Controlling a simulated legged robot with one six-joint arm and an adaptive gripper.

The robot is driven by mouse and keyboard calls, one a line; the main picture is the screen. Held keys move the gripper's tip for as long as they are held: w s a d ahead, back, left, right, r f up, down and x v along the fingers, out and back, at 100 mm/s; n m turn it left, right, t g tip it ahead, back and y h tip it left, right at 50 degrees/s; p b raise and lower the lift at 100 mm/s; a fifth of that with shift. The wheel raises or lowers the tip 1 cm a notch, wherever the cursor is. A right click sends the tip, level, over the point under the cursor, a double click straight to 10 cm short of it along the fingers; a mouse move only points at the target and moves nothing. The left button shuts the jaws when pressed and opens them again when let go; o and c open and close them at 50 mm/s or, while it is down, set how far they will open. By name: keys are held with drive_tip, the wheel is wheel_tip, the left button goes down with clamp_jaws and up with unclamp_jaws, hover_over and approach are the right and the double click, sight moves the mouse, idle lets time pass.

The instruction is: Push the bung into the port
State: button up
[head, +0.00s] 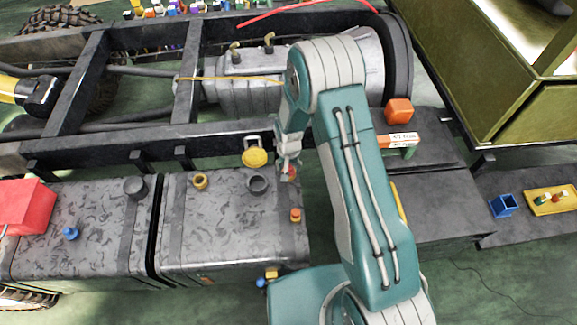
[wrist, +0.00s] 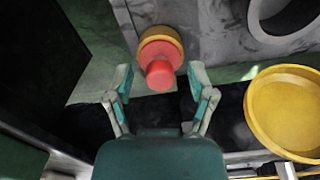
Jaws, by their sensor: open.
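A red bung (head: 292,174) with a narrower red knob is at the tank's far right corner, below my gripper (head: 289,158). In the wrist view the bung (wrist: 161,66) sits over an orange-yellow ring (wrist: 160,40), which looks like the port's rim. I cannot tell how deep the bung sits. My gripper's fingers (wrist: 160,80) are open, one on each side of the knob, with visible gaps. A second red piece on an orange base (head: 295,215) stands nearer on the same tank.
A dark open ring (head: 257,183) and a tilted yellow cap (head: 255,157) are left of my gripper. A brass ring (head: 200,181) and blue plug (head: 71,233) are farther left. The chassis rail (head: 220,133) runs behind. A blue box (head: 503,206) and yellow tray (head: 538,206) lie right.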

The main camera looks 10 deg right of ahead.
wheel_tip(320, 180, up, 12)
drive_tip(key=shift+f, duration=0.2)
idle(0.6)
wheel_tip(320, 180, up, 10)
drive_tip(key=t, duration=0.1)
hover_over(289, 166)
drive_tip(key=s+d, duration=0.2)
drive_tip(key=s+d+r+n+t, duration=0.1)
drive_tip(key=s+d+r, duration=0.15)
drive_tip(key=r, duration=0.35)
drive_tip(key=s+d+r+t, duration=0.1)
drive_tip(key=s+r, duration=0.2)
drive_tip(key=r, duration=0.2)
drive_tip(key=s+d+r+t, duration=0.1)
drive_tip(key=s+r, duration=0.3)
drive_tip(key=s, duration=0.4)
drive_tip(key=s+d+r+n+t, duration=0.1)
drive_tip(key=s+d+r, duration=0.2)
drive_tip(key=s+r, duration=0.2)
drive_tip(key=s, duration=0.3)
drive_tip(key=shift+s+t, duration=0.3)
drive_tip(key=shift+d, duration=0.1)
idle(0.6)
